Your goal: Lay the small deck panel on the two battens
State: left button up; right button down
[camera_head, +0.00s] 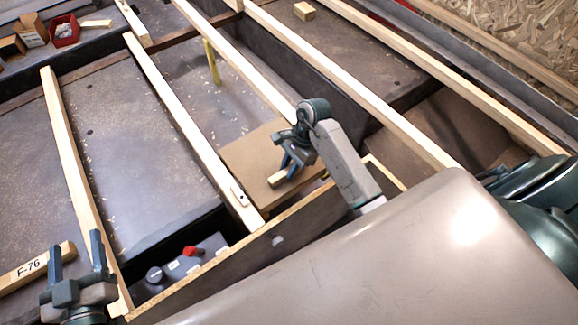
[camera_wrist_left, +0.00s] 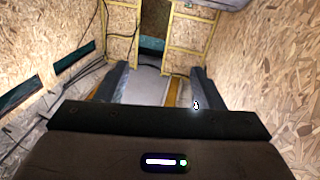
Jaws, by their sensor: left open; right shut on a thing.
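The small deck panel (camera_head: 245,157) is a brown board with a pale wooden grip block (camera_head: 277,180) on top. My right gripper (camera_head: 287,167) is shut on that block. One long pale batten (camera_head: 185,125) runs along the panel's left side. Another batten (camera_head: 235,60) runs down to the panel's far edge, where the panel and my gripper hide its near end. I cannot tell whether the panel touches the battens or hangs just above them. My left gripper (camera_head: 78,262) is open and empty at lower left; its spread fingers also show in the left wrist view (camera_wrist_left: 155,85).
A wooden piece marked F-76 (camera_head: 38,268) lies beside my left gripper. A control box with a red knob (camera_head: 190,251) sits below the battens. More battens (camera_head: 350,90) cross on the right. A red bin (camera_head: 65,30) and small boxes stand at upper left.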

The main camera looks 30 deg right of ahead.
pick_arm(q)
jog(key=shift+w+a+r+t+b, duration=0.1)
jog(key=shift+w+r+t+b, duration=0.1)
jog(key=shift+r+t, duration=0.8)
jog(key=shift+w+a+r+t+b, duration=0.15)
jog(key=shift+r+t, duration=0.35)
jog(key=shift+r, duration=0.85)
pick_arm(e)
jog(key=shift+f, duration=0.35)
pick_arm(q)
jog(key=shift+s+d, duration=0.1)
jog(key=shift+f, duration=0.15)
pick_arm(e)
jog(key=c, duration=1.2)
grip_release()
